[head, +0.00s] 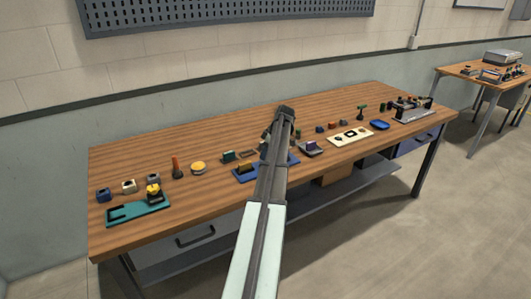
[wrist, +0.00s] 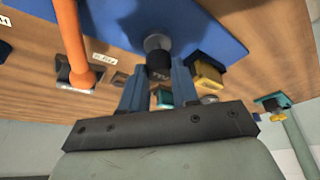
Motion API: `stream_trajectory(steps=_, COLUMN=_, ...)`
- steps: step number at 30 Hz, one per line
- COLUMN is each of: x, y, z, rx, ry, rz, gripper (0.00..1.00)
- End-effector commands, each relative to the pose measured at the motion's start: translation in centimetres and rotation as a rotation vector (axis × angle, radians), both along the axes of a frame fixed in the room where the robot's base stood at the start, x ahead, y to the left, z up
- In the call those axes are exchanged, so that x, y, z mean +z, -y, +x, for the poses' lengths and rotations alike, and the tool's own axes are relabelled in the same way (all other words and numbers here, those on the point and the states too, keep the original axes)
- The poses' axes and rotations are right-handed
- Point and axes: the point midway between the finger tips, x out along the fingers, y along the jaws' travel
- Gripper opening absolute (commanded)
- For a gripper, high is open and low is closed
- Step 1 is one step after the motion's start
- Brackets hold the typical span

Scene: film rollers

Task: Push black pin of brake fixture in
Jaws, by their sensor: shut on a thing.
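In the wrist view, my gripper (wrist: 158,80) has its two blue fingers on either side of a black pin (wrist: 158,62), shut on it. The pin has a round grey end or shaft (wrist: 156,41) that meets a blue plate (wrist: 205,28). The blue plate, which looks like the brake fixture's base, also shows in the head view (head: 243,176), partly hidden behind my arm. The head view does not show the fingers or the pin clearly. How deep the pin sits cannot be told.
In the wrist view, an orange upright handle (wrist: 72,35) stands left and a yellow block (wrist: 207,73) right of the fingers. The wooden table (head: 130,165) carries several small items, with a teal fixture (head: 140,210) at left and a cream board (head: 350,137) at right.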

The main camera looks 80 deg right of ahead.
Motion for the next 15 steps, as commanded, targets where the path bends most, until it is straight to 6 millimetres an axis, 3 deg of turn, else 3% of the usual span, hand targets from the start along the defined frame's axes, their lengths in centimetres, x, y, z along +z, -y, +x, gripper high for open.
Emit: stream_trajectory(steps=15, x=-1.6, y=0.0, z=0.0, rx=0.000, ry=0.000, rz=0.000, gripper=0.00)
